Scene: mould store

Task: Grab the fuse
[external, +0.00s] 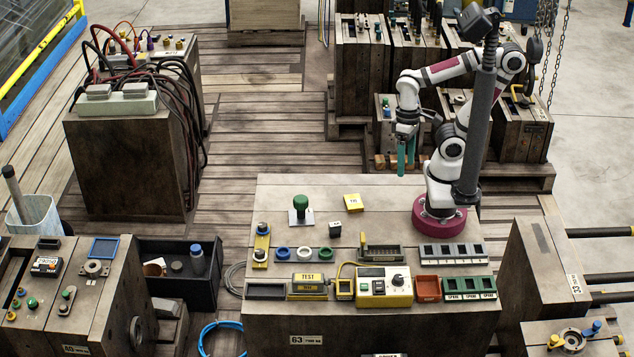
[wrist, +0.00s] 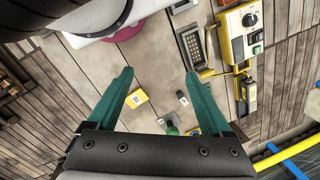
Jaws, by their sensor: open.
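No part is clearly readable as the fuse. A small black block with a white mark (external: 335,229) lies loose on the wooden bench top, and shows in the wrist view (wrist: 182,98) near the right finger. A small yellow block with dark lettering (external: 352,203) lies behind it; in the wrist view the yellow block (wrist: 137,98) is near the left finger. I cannot tell if either is the fuse. My gripper (external: 406,160) has teal fingers spread apart with nothing between them. It hangs high, beyond the bench's far edge in the external view; the wrist view shows it too (wrist: 159,73).
A green knob on a white plate (external: 301,209) stands left of the blocks. Bare wood surrounds both blocks.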

